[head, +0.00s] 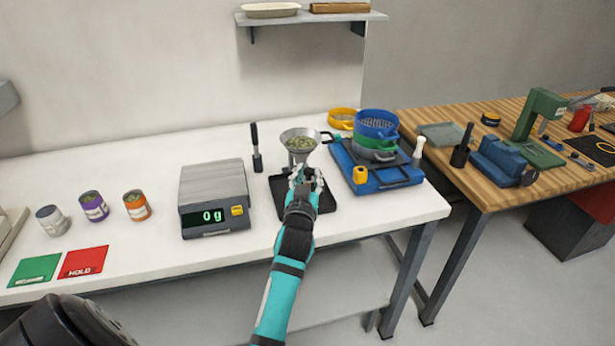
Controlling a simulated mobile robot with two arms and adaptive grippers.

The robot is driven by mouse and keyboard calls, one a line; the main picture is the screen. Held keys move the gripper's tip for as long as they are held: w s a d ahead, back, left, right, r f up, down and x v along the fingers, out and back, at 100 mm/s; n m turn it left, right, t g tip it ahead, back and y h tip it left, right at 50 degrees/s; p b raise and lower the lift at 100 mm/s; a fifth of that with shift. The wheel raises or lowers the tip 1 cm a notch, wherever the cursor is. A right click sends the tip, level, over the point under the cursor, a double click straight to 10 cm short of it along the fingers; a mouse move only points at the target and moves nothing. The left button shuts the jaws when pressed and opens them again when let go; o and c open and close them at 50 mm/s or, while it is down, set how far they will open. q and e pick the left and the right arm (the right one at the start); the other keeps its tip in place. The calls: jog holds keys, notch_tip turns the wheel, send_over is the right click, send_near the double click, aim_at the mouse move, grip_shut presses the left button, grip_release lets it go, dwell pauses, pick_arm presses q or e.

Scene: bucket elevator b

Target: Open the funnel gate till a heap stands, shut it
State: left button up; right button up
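A grey metal funnel (299,138) with greenish grains in its bowl stands on the white bench over a black tray (325,203).
A scale (214,196) reading 0 g stands left of the tray. A blue sieve shaker (376,165) stands close on the right. Grey, purple and orange cans (137,205) and green and red cards (83,262) are at left. A wooden table (470,120) stands at right.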

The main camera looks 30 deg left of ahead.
pick_arm(q)
jog(key=shift+o, duration=1.1)
jog(key=shift+w+a+f, duration=0.1)
jog(key=shift+w+a, duration=0.05)
jog(key=shift+o, duration=1.3)
jog(key=shift+d, duration=0.2)
notch_tip(320, 180, up, 10)
